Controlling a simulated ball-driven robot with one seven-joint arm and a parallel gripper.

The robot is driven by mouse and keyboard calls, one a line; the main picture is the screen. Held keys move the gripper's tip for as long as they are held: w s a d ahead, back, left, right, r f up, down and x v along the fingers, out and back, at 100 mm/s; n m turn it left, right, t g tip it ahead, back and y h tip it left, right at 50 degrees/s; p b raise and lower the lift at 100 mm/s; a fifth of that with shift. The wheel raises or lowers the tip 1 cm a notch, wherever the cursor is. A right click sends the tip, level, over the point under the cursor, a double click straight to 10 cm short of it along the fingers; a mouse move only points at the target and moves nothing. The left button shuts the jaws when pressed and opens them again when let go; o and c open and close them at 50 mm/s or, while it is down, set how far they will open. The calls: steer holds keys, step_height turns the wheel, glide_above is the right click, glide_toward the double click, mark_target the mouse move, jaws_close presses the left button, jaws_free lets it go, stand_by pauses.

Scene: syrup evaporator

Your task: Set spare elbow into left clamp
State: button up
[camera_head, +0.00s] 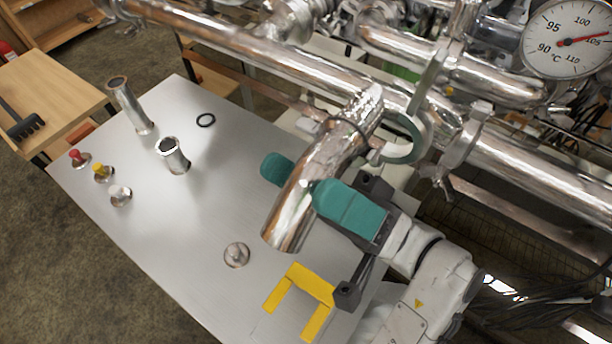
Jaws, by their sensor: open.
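The spare elbow (298,205) is a shiny, bent metal pipe in the middle of the head view. Its lower open end points down toward the table, and its upper end is beside a ring-shaped clamp (418,125) on the pipework. I cannot tell whether that end is seated in the clamp. Whether either pad touches the elbow is unclear.
Long pipes (270,60) and a temperature gauge (568,38) crowd the upper right.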

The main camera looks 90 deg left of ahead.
steer(key=shift+o, duration=0.4)
steer(key=shift+f, duration=0.15)
steer(key=shift+w+f, duration=0.25)
steer(key=shift+f, duration=0.05)
steer(key=b+v, duration=0.4)
steer(key=v, duration=0.5)
steer(key=shift+w+f, duration=0.25)
steer(key=shift+w, duration=0.15)
